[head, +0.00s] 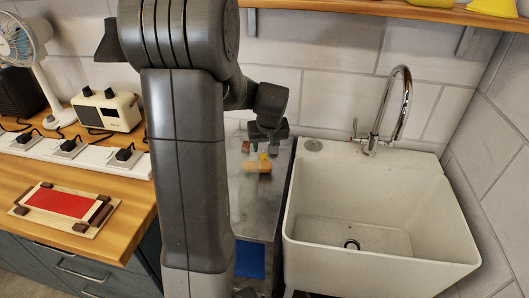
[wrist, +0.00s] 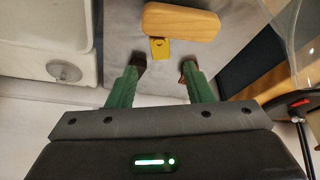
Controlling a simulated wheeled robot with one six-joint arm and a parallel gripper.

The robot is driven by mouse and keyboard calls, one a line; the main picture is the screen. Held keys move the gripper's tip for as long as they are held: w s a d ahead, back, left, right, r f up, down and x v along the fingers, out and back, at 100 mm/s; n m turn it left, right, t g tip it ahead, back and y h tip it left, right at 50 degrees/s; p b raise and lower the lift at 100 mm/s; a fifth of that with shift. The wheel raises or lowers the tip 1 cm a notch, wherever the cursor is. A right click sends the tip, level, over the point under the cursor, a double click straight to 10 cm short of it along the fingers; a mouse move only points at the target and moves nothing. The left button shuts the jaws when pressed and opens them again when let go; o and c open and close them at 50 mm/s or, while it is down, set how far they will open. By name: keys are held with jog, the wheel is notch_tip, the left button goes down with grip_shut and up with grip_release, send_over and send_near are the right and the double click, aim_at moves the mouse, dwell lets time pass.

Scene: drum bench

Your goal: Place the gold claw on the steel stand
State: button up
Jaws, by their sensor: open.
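A small yellow-gold piece (wrist: 160,49) with a dark spot lies on the grey metal surface (wrist: 118,22), against or very near a rounded wooden block (wrist: 180,22). I take it for the gold claw, though its shape is hard to make out. In the head view the gold piece (head: 263,157) shows just above the wooden block (head: 258,166). My gripper (wrist: 162,67) is open, with green fingers and dark tips. The gold piece is ahead of the gap between the tips, with nothing held. No separate steel stand is distinct; the grey metal top may be it.
A white sink (head: 380,215) with a tall chrome faucet (head: 390,105) stands right of the metal top. Left is a wooden counter (head: 130,215) with a red-centred board (head: 62,203), a power strip (head: 85,152), a cream appliance (head: 105,108) and a fan (head: 28,45). My arm hides part of the counter.

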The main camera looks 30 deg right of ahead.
aim_at(264, 157)
jog(key=v, duration=0.4)
jog(key=shift+s+r, duration=0.15)
jog(key=shift+r, duration=0.2)
dwell(0.9)
jog(key=x, duration=1.2)
jog(key=shift+f, duration=0.25)
jog(key=shift+r, duration=0.25)
